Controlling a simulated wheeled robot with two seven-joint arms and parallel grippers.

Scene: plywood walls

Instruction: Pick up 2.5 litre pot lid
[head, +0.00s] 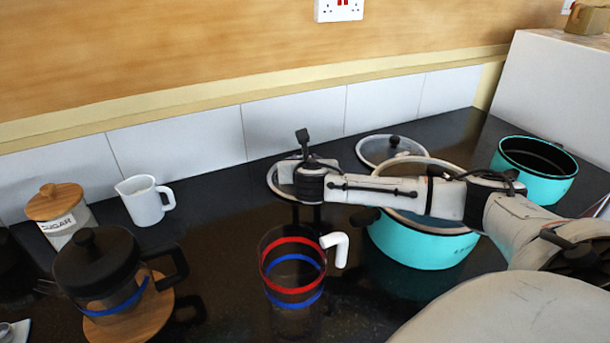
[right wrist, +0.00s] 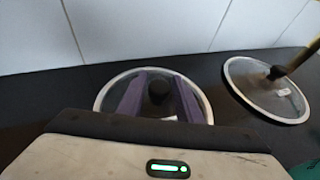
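A round glass lid with a pale rim and black knob lies on the dark counter in the right wrist view (right wrist: 103,104). In the head view this lid (head: 272,182) is mostly hidden behind my right gripper (head: 305,178). In the right wrist view the purple fingers of my right gripper (right wrist: 158,98) are apart, one on each side of the knob (right wrist: 158,91). Whether they touch it is unclear. A second glass lid (head: 376,149) lies to the right, also in the right wrist view (right wrist: 262,90). I cannot read which is 2.5 litre. My left gripper is not in view.
A teal pot (head: 420,249) stands under my right arm; another teal pot (head: 536,182) is at the far right. A clear jug with red and blue bands (head: 291,270), a white mug (head: 143,203), a cafetière (head: 100,262) and a sugar jar (head: 64,217) stand left and in front.

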